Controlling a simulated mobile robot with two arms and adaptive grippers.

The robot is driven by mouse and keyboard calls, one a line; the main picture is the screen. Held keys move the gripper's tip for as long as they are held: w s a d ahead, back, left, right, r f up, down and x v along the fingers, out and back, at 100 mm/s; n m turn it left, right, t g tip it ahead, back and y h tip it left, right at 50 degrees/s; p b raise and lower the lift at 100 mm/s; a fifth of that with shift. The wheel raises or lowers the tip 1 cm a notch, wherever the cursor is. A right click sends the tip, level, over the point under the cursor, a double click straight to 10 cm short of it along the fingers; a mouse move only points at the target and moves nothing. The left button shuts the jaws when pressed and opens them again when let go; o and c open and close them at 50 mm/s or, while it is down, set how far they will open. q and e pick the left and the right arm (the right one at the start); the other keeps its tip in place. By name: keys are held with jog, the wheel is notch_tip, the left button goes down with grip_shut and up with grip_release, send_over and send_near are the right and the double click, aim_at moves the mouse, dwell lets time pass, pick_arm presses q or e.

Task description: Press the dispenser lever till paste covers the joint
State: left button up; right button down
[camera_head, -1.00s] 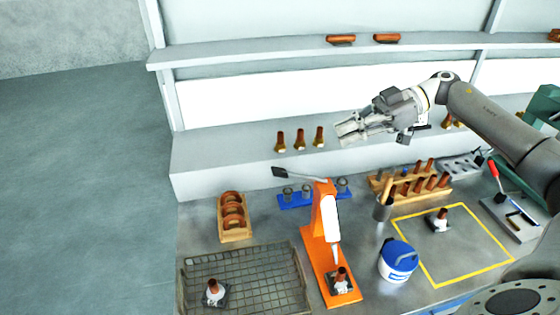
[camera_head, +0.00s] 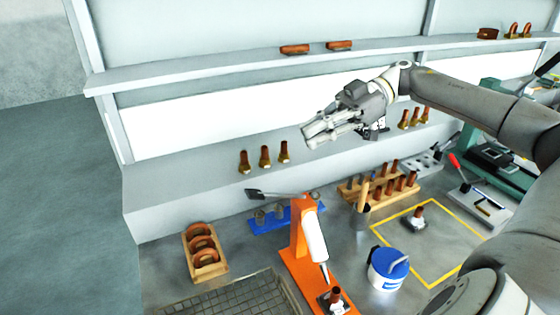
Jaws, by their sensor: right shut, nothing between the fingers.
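An orange dispenser (camera_head: 299,233) stands on the bench with a white tube (camera_head: 314,238) pointing down. Its lever, with a dark flat paddle (camera_head: 254,195), sticks out to the left from the top. A copper joint on a dark base (camera_head: 334,300) sits under the nozzle, at the bottom edge; I cannot tell whether paste is on it. My right gripper (camera_head: 312,136) is shut and empty, in the air above and to the right of the lever, apart from it. My left gripper is not in view.
A wire basket (camera_head: 232,297) is at the lower left, beside a wooden box of copper rings (camera_head: 191,262). A blue rack (camera_head: 262,222) stands behind the dispenser. A white tub (camera_head: 385,272) is to its right, near a yellow-outlined area (camera_head: 455,228) holding another joint.

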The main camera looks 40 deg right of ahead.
jog(key=p, duration=0.4)
send_over(267, 194)
jog(key=d, duration=0.2)
jog(key=f, duration=0.2)
jog(key=shift+s+a+f, duration=0.15)
jog(key=shift+s+f, duration=0.05)
jog(key=shift+f, duration=0.2)
jog(key=f, duration=0.1)
jog(key=a+f, duration=0.1)
jog(key=f+p, duration=0.1)
jog(key=shift+w+a, duration=0.25)
jog(key=shift+a, duration=0.1)
jog(key=shift+a+f, duration=0.15)
jog(key=shift+f, duration=0.5)
